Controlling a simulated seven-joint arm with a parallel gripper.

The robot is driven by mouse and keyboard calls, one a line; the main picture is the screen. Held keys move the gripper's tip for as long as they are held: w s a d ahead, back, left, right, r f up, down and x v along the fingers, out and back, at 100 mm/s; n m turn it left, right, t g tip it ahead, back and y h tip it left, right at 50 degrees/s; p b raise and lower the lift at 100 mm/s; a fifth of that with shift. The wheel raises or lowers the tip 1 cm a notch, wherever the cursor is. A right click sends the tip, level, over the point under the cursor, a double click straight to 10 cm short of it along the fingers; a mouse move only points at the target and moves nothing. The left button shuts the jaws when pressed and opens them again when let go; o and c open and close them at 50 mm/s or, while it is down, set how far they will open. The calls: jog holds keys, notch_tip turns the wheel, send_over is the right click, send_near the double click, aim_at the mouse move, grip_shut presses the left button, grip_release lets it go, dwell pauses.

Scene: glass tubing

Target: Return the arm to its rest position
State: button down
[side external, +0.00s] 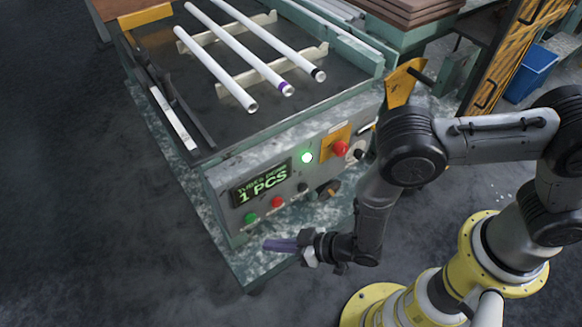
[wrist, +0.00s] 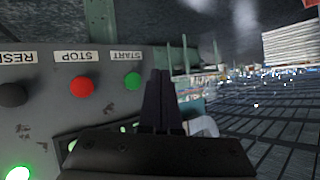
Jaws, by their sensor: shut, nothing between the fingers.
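My gripper (side external: 268,244) is in front of the machine's control panel, low and close to its lower front edge, pointing left. In the wrist view my gripper (wrist: 160,75) has its two dark fingers together, with nothing between them. Three white glass tubes lie side by side on the machine's rack, well behind and above my gripper: a plain left tube (side external: 215,68), a middle tube with a purple end (side external: 240,48) and a right tube with a black end (side external: 270,40).
The control panel has a display (side external: 262,184) reading "1 PCS", a lit green lamp (side external: 307,157), a red knob (side external: 340,148), a green button (side external: 250,218) and a red button (side external: 277,202). A blue bin (side external: 530,72) stands at the right. The floor at left is clear.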

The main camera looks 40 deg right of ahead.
jog(key=w+d+r+h, duration=0.1)
jog(key=w+r, duration=0.1)
jog(key=r, duration=0.2)
jog(key=w+d+r+g+h, duration=0.1)
jog(key=w+r, duration=0.1)
jog(key=r, duration=0.2)
jog(key=w+d+r+g, duration=0.1)
jog(key=w+d+r, duration=0.1)
jog(key=r, duration=0.1)
jog(key=shift+w+r+h, duration=0.35)
jog(key=shift+r+h, duration=0.05)
jog(key=s+d+r+m+g+h, duration=0.1)
jog(key=s+d+r+h, duration=0.1)
jog(key=d+r, duration=1.1)
jog(key=s+d+r+m+h, duration=0.1)
jog(key=s+d+r, duration=0.2)
jog(key=s, duration=0.4)
jog(key=s+d+r+m+h, duration=0.1)
jog(key=s+d+r, duration=0.3)
jog(key=s+d, duration=0.2)
jog(key=s+d+r+m+g, duration=0.1)
jog(key=s+d+r, duration=0.2)
jog(key=s+d, duration=0.2)
jog(key=s, duration=0.3)
jog(key=shift+d+r+m+h, duration=0.15)
jog(key=shift+r+m+h, duration=0.25)
